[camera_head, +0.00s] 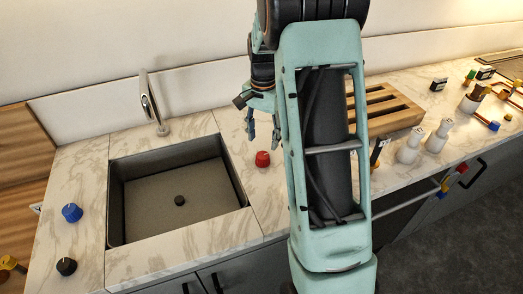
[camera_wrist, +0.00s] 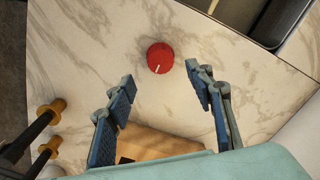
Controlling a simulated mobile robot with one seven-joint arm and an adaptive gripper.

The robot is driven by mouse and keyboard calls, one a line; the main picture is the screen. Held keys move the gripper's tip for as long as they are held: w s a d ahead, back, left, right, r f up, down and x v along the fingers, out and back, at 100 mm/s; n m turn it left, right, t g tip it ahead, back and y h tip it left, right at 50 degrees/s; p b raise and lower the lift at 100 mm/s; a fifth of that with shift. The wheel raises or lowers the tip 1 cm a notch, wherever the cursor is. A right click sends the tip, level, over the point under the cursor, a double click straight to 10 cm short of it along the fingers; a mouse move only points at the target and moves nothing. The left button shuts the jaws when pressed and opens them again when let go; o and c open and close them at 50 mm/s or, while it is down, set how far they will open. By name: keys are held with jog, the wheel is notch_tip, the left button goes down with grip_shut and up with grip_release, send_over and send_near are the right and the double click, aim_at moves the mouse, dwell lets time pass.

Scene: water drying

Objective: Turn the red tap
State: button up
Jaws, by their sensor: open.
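The red tap (camera_head: 262,159) is a small round knob on the marble counter, just right of the sink in the head view. In the wrist view the red tap (camera_wrist: 160,58) shows a white mark on its top and lies ahead of the fingertips, between their lines. My gripper (camera_head: 263,135) hangs above the counter near the red tap, partly hidden by my arm. In the wrist view my gripper (camera_wrist: 160,83) has its two blue-padded fingers spread wide, with nothing between them. The fingers do not touch the tap.
A sink (camera_head: 125,245) with a chrome faucet (camera_head: 152,103) is to the left. A blue knob (camera_head: 72,212) and a black knob (camera_head: 66,266) stand left of it. A wooden rack (camera_head: 385,108) and white bottles (camera_head: 439,135) stand to the right. The counter around the red tap is clear.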

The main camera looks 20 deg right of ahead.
aim_at(263, 155)
notch_tip(263, 155, down, 7)
jog(key=shift+r+p, duration=0.1)
jog(key=shift+p, duration=0.2)
jog(key=c, duration=1.2)
jog(key=shift+o, duration=0.2)
